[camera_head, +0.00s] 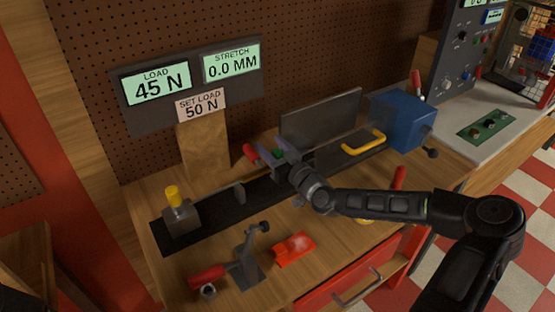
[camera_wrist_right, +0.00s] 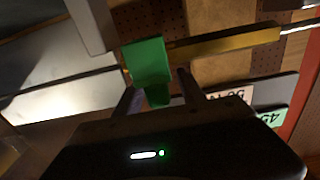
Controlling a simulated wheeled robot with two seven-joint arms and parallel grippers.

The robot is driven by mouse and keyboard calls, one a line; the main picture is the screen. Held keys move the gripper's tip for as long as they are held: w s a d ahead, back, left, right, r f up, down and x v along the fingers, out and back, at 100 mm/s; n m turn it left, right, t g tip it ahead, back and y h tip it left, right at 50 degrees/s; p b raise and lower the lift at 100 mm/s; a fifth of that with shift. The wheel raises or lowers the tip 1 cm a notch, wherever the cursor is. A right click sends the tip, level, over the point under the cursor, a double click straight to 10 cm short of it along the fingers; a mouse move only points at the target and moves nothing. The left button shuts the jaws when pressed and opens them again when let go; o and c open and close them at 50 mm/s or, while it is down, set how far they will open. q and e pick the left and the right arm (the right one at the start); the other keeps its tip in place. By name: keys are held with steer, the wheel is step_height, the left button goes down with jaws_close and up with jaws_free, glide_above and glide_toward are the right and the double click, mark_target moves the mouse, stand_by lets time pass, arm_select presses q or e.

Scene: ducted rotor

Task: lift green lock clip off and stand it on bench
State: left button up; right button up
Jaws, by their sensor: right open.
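The green lock clip (camera_wrist_right: 147,62) shows large in the right wrist view, upright in the picture, just ahead of my right gripper (camera_wrist_right: 158,84). The two fingers are apart, one on each side of the clip's lower end; I cannot tell whether they touch it. In the head view only a small green patch of the clip (camera_head: 277,154) shows, mostly hidden by my right gripper (camera_head: 284,160), which is over the black rail of the bench. My left gripper is not in view.
Bare wood shows in front of the rail. A display panel (camera_head: 190,85) stands behind.

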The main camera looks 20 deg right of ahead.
jaws_close()
stand_by(0.4)
steer(key=shift+r, duration=0.2)
step_height(320, 180, up, 10)
steer(key=b, duration=0.1)
steer(key=shift+f, duration=0.15)
stand_by(0.6)
stand_by(0.5)
